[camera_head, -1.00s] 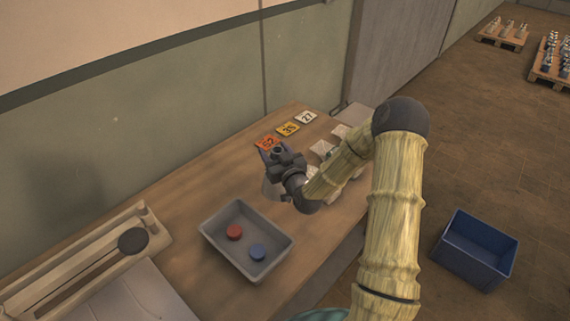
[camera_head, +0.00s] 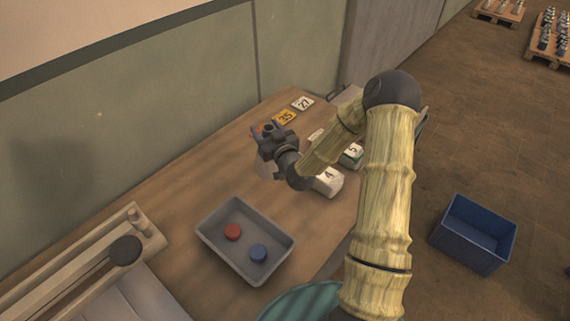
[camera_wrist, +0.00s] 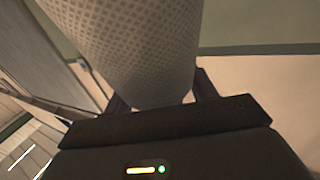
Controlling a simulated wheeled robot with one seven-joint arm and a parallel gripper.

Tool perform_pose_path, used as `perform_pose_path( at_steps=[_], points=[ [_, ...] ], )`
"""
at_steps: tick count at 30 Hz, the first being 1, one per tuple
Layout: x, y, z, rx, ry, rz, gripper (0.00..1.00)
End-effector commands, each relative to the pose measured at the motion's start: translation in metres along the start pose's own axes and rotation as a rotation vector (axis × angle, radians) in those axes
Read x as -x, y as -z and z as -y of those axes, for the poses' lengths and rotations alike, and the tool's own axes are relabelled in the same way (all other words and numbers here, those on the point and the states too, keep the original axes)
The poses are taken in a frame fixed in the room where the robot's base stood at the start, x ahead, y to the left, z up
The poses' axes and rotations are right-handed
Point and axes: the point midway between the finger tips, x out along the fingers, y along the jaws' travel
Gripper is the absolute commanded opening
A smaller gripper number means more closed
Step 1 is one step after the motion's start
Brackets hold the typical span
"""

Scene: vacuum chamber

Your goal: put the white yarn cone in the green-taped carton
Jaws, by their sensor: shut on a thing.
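My gripper (camera_head: 267,133) is shut on the white yarn cone, above the wooden table. The white yarn cone (camera_wrist: 125,40) fills the upper middle of the wrist view, with a finger on each side of its lower end. A white carton marked 4 (camera_head: 329,183) stands nearer. Other cartons are mostly hidden by my arm.
A grey tray (camera_head: 213,246) holds a red and a blue round piece. A wooden frame (camera_head: 100,255) is at lower left. A blue bin (camera_head: 462,247) stands on the floor right. The table's left-middle is clear.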

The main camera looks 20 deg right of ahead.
Motion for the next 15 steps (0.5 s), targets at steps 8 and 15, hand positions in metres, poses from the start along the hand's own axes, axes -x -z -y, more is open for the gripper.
perform_pose_path(
  at_steps=[8, 15],
  points=[
    [0.0, -0.028, 0.0, -0.003, -0.001, 0.002, 0.03],
    [0.0, -0.054, -0.001, 0.0, -0.003, -0.002, 0.03]
  ],
)
